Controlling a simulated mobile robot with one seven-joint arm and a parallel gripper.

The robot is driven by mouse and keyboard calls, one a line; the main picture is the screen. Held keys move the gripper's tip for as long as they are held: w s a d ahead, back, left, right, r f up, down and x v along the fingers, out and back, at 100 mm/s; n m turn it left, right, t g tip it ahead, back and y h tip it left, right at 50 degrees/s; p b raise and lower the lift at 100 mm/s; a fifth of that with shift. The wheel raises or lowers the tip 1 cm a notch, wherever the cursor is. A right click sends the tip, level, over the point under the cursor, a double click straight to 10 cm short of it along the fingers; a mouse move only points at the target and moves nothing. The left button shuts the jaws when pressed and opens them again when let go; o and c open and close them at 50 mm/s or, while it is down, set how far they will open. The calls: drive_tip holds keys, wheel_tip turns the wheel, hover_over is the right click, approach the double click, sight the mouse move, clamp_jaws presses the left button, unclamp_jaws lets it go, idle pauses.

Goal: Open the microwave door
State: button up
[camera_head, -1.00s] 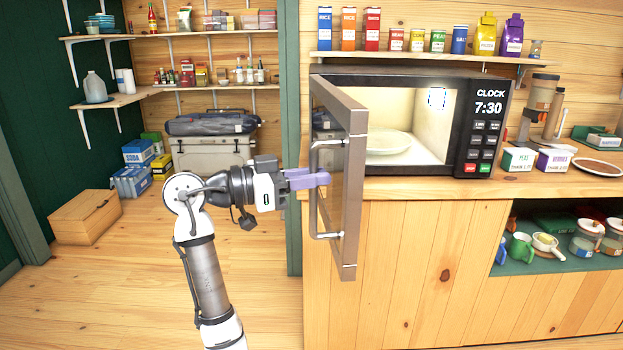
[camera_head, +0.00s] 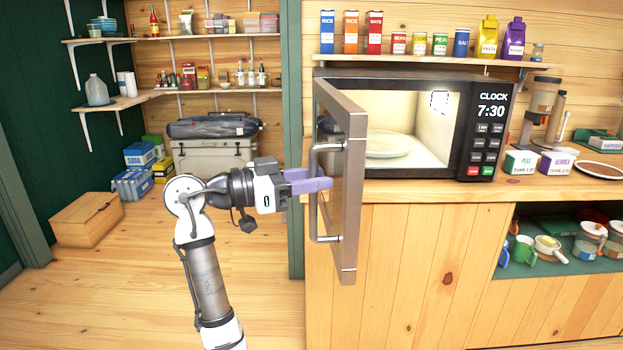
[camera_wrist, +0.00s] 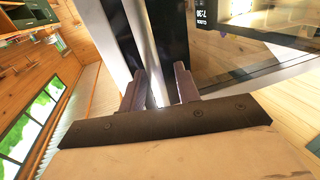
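The black microwave (camera_head: 483,150) stands on the wooden counter. Its door (camera_head: 352,200) is swung well open toward the viewer, showing a lit inside with a plate (camera_head: 388,144). The door's silver vertical bar handle (camera_head: 315,222) faces left, toward my arm. My gripper (camera_head: 318,183) reaches in from the left at the handle's mid-height, its purple fingers beside and across the bar. In the wrist view, the fingers of my gripper (camera_wrist: 160,88) stand apart, with a silver bar and dark door surface showing between them. The gap looks wider than the bar; firm contact cannot be seen.
A shelf (camera_head: 425,60) with boxes and cartons runs above the microwave. Small boxes (camera_head: 521,162) stand on the counter to its right. A wooden crate (camera_head: 87,220) lies on the floor at left. The floor between the crate and my arm is clear.

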drive_tip(key=b+v, duration=0.2)
drive_tip(key=v, duration=1.1)
drive_tip(key=shift+s+a, duration=0.2)
drive_tip(key=shift+a, duration=0.15)
